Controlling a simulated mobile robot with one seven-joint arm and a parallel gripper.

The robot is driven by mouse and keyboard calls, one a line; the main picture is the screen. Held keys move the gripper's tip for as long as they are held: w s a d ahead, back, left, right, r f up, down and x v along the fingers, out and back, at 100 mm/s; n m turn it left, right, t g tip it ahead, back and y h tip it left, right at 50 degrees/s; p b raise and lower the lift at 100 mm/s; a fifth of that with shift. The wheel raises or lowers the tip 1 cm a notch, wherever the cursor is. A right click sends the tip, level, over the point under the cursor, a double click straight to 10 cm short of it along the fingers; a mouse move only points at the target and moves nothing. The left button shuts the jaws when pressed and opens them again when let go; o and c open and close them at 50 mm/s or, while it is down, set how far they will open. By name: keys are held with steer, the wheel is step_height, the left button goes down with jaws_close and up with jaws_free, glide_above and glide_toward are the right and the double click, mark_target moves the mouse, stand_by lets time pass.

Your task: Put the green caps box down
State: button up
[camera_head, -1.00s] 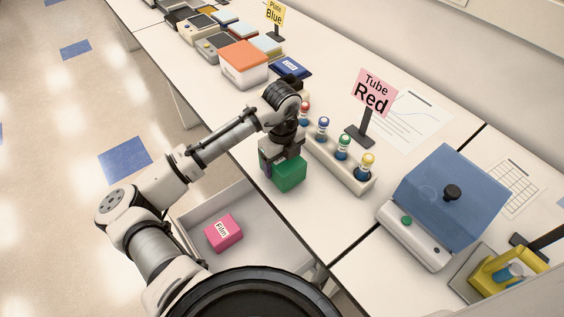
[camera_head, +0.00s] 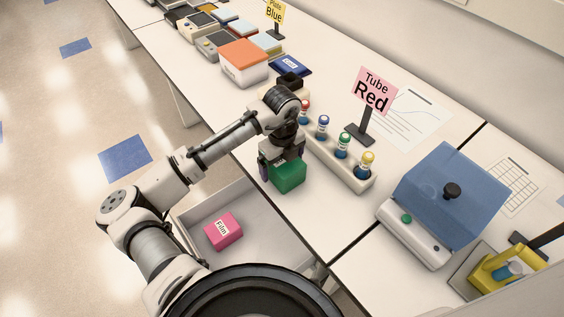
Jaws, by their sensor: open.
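The green caps box (camera_head: 289,177) is a small green block on the white bench top, near the bench's front edge and above the open drawer. My gripper (camera_head: 281,168) points down over the box, and its fingers are open around it. One dark finger shows at the left of the box and another behind its right side. The gripper body hides the back of the box, so I cannot see whether a finger still touches it.
A rack (camera_head: 345,170) with several coloured-cap tubes stands just right of the box. The open drawer (camera_head: 262,242) holds a pink Film box (camera_head: 223,230). A "Tube Red" sign (camera_head: 372,92) and a blue-lidded machine (camera_head: 440,197) are further right. Bare bench lies in front of the rack.

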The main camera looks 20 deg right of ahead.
step_height(320, 180, up, 12)
steer(key=b, duration=0.2)
steer(key=shift+r, duration=0.15)
